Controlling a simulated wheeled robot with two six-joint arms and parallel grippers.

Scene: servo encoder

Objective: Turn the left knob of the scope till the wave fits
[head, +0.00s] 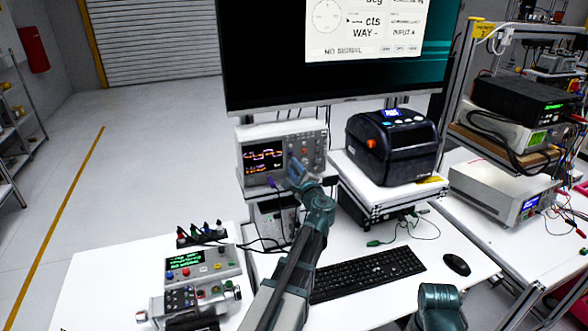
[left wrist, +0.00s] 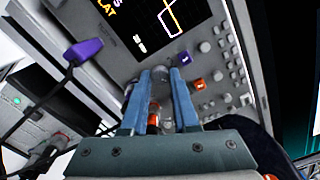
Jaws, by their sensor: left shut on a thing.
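The scope (head: 282,130) is a light grey box under the monitor, with a dark screen (head: 263,160) showing orange and purple traces and text. In the left wrist view its screen (left wrist: 138,30) shows part of a stepped yellow and white trace, cut off by the frame. My left gripper (head: 296,172) is at the scope's front panel, just right of the screen's lower part. In the left wrist view its blue fingers (left wrist: 159,76) are closed around a grey knob at the panel, which they largely hide. My right gripper is not in view.
A purple plug (left wrist: 84,50) with a dark cable sits left of the fingers. Small round knobs (left wrist: 205,47) and an orange button (left wrist: 198,84) lie close on the right. A black label printer (head: 392,150) stands right of the scope; a keyboard (head: 368,273) lies in front.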

